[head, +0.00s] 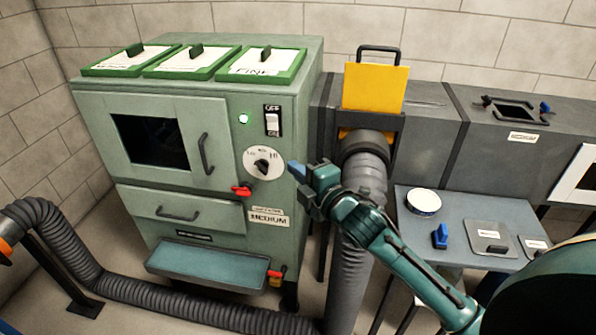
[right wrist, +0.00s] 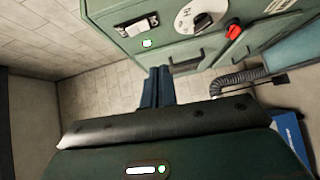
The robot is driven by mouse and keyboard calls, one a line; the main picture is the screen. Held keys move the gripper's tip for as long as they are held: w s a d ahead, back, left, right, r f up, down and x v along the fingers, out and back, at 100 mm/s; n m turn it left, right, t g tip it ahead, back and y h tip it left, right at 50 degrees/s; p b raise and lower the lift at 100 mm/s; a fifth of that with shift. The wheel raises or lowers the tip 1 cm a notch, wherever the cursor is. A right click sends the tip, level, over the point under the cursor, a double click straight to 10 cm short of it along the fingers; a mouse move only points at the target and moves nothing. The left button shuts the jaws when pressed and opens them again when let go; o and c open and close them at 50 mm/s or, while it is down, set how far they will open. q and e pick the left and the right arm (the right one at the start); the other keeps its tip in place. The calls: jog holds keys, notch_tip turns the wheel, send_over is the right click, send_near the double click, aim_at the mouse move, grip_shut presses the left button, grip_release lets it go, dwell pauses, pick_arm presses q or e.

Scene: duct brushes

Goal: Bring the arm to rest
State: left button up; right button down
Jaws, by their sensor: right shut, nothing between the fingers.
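My right arm (head: 400,262) reaches up and left from the lower right in the head view. My right gripper (head: 298,171) is shut and empty, with its blue fingers together. It is in front of the green machine (head: 228,215), just right of the round dial (head: 263,163) in the picture. A gap to the machine is hard to judge. In the right wrist view the shut fingers (right wrist: 158,85) point toward the floor and the machine's side, with the dial (right wrist: 200,17) above them. My left gripper is not in view.
The machine's green lamp (head: 243,119) is lit above the dial. A grey duct with a yellow plate (head: 375,87) and a hose (head: 365,165) stands right of the gripper. A small table (head: 462,208) holds a round tin (head: 424,202), a blue-handled item (head: 440,236) and plates.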

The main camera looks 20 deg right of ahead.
dwell(0.3)
jog(key=s+a+f+m+g+p, duration=0.1)
jog(key=s+a+f+m+g, duration=0.2)
jog(key=s+f+m, duration=0.5)
jog(key=s+a+f+m+g+p, duration=0.1)
jog(key=s+a+f+m+g, duration=0.2)
jog(key=s+a+f+m, duration=0.2)
jog(key=s+f+m, duration=0.3)
jog(key=s+f, duration=0.4)
jog(key=s, duration=0.4)
jog(key=shift+s+m+p, duration=0.15)
jog(key=shift+m+p, duration=0.15)
